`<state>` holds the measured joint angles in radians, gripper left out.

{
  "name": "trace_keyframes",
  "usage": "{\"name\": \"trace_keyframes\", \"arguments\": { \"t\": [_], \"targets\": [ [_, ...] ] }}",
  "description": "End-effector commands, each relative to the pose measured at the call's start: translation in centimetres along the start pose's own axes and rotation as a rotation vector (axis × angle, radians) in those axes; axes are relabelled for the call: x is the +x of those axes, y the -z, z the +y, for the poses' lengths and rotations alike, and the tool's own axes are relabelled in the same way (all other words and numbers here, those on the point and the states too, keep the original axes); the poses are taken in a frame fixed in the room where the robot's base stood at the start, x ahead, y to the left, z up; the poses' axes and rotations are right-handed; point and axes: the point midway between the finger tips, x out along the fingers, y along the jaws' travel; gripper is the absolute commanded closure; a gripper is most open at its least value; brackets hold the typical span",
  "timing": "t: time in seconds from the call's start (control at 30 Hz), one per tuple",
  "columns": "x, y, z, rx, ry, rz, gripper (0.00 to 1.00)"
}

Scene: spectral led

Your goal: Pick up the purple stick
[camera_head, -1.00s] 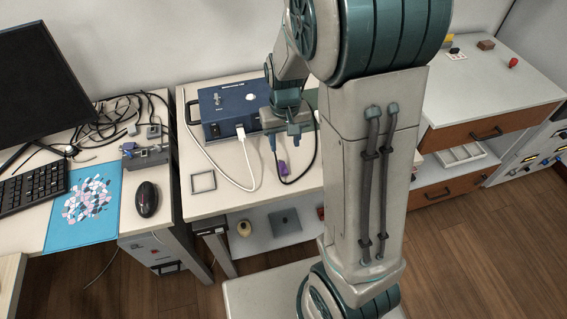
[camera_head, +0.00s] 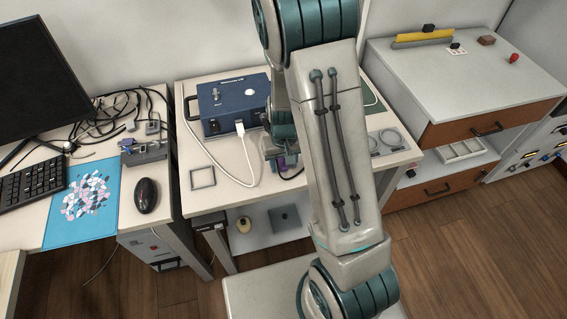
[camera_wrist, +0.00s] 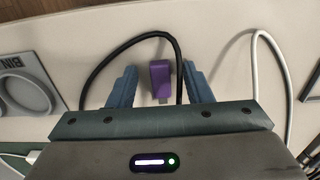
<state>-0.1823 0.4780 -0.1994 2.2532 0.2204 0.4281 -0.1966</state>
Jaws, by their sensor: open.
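The purple stick (camera_wrist: 161,80) is a small purple block on the light tabletop. In the wrist view it lies between the two blue fingers of my gripper (camera_wrist: 160,86), which are apart with gaps on both sides of it. A black cable curves around the stick's far side and passes close to its right. In the head view a little of the purple stick (camera_head: 291,160) shows beside my gripper (camera_head: 276,163), and my arm hides much of that area.
A blue box (camera_head: 233,106) with a white cable (camera_head: 247,155) stands at the back of the table. A square frame (camera_head: 203,177) lies at the left. Grey rings (camera_head: 388,139) lie at the right. A second desk holds a keyboard (camera_head: 32,187) and mouse (camera_head: 146,196).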

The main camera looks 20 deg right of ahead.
Motion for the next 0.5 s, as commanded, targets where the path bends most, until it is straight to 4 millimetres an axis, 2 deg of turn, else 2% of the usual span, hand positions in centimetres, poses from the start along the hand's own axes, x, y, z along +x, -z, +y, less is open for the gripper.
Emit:
{"name": "trace_keyframes", "arguments": {
  "t": [0.17, 0.2, 0.3, 0.37, 0.5],
  "targets": [
    [0.02, 0.01, -0.02, 0.0, 0.0, 0.0, 0.55],
    [0.02, 0.01, -0.02, 0.0, 0.0, 0.0, 0.57],
    [0.01, 0.01, -0.02, 0.0, 0.0, 0.0, 0.85],
    [0.01, 0.01, -0.02, 0.0, 0.0, 0.0, 1.0],
    [0.0, 0.02, -0.02, 0.0, 0.0, 0.001, 1.0]
  ]
}}
